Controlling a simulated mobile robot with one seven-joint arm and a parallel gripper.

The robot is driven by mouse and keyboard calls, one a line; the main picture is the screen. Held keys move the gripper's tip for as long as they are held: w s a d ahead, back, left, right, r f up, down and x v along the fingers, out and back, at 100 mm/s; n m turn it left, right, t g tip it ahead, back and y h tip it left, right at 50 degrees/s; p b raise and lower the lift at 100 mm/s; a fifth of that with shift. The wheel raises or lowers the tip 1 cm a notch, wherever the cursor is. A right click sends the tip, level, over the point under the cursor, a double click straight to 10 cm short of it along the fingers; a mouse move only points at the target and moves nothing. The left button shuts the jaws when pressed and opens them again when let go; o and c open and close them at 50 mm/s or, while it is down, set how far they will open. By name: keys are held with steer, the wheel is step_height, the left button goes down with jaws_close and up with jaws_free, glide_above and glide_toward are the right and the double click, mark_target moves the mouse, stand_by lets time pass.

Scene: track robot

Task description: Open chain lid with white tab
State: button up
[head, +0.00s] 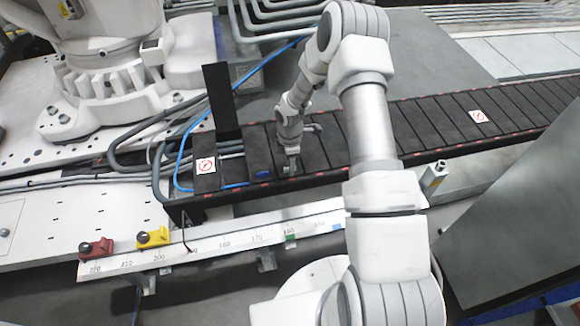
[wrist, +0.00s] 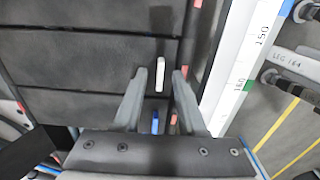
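The white tab (wrist: 160,73) stands out near the edge of a dark chain lid (wrist: 85,62) in the wrist view. My gripper (wrist: 160,77) is open, with one fingertip on each side of the white tab and a gap to both. I cannot tell how far the fingertips are above the lid. The lid looks shut. In the head view my gripper (head: 291,168) is low over the black cable chain (head: 345,150), at its front edge, and hides the white tab.
A blue tab (wrist: 155,122) is on the neighbouring lid. A black lid (head: 222,100) stands upright farther left. A white ruler rail (head: 215,240) runs along the front, with yellow (head: 154,238) and red (head: 96,249) clamps. Blue cable (head: 183,150) and grey hoses lie left.

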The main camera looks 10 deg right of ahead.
steer(key=shift+f, duration=0.15)
steer(key=shift+c, duration=0.3)
jaws_close()
stand_by(1.1)
